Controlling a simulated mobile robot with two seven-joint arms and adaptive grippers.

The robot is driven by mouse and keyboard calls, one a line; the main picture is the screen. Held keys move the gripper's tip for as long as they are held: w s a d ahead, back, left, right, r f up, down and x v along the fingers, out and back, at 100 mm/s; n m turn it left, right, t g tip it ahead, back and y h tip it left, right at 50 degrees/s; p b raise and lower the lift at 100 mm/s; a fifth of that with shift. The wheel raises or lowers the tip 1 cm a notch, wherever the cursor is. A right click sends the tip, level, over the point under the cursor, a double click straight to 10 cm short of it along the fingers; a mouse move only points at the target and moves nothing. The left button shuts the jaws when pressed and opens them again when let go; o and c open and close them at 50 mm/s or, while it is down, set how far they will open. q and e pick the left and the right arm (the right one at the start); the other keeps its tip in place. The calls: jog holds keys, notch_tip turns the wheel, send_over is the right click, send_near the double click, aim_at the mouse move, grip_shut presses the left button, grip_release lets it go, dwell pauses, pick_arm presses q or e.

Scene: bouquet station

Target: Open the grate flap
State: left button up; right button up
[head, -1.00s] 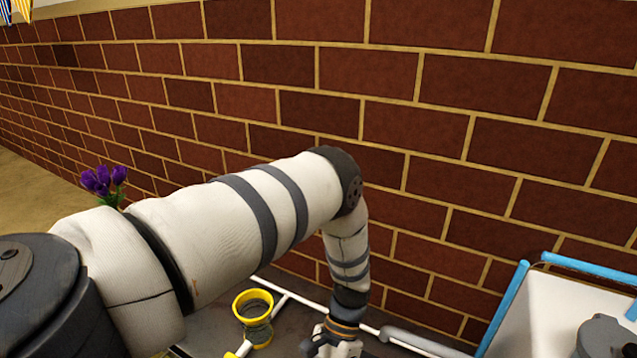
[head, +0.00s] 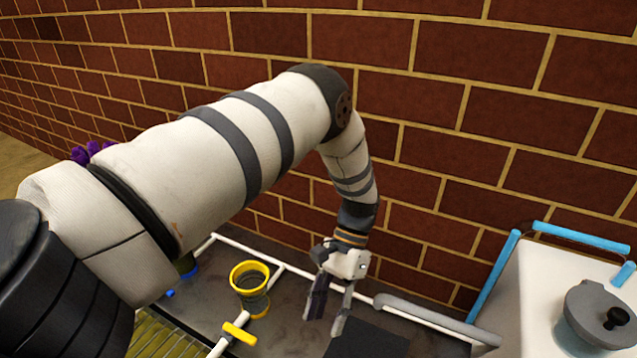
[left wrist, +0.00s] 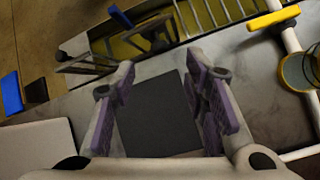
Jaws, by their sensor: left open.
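A slatted yellow-green grate (head: 165,335) shows at the lower left of the head view, partly hidden by my left arm. In the left wrist view a barred grate (left wrist: 208,14) lies at the top, beyond the fingertips. I cannot tell which part is its flap. My left gripper (head: 327,312) is open and empty, pointing down above the dark counter, right of the yellow-rimmed cup. In the left wrist view its two purple-padded fingers (left wrist: 160,72) stand wide apart over a dark square (left wrist: 155,115). It touches neither the grate nor the cup. My right gripper is not in view.
The yellow-rimmed cup (head: 250,287) stands beside white rails with a yellow handle (head: 239,333). A white box (head: 545,285) with blue bars and a grey lidded pot (head: 603,315) stands at the right. A brick wall (head: 450,110) closes the back. Purple flowers (head: 88,152) are behind my arm.

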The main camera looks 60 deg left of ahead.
pick_arm(q)
jog(key=shift+w+a+r, duration=0.15)
jog(key=shift+w+r, duration=0.1)
jog(key=shift+r, duration=0.15)
jog(key=shift+w+r+p, duration=0.1)
jog(key=shift+r+p, duration=0.1)
jog(key=shift+p, duration=0.3)
jog(key=c, duration=0.4)
jog(key=w+n+t+p, duration=0.1)
jog(key=p, duration=0.1)
jog(key=w+r+n+t+y+p, duration=0.1)
jog(key=p, duration=0.1)
jog(key=w+r+n+t+y+p, duration=0.1)
jog(key=n+p, duration=0.1)
jog(key=shift+w+a+t, duration=0.2)
jog(key=shift+a+t, duration=0.15)
jog(key=shift+t, duration=0.05)
grip_shut()
jog(key=s+d+f+b, duration=0.2)
jog(key=s+f, duration=0.3)
jog(key=f, duration=0.5)
jog(key=shift+s+d+f, duration=0.2)
jog(key=shift+s+d, duration=0.15)
jog(key=shift+d, duration=0.25)
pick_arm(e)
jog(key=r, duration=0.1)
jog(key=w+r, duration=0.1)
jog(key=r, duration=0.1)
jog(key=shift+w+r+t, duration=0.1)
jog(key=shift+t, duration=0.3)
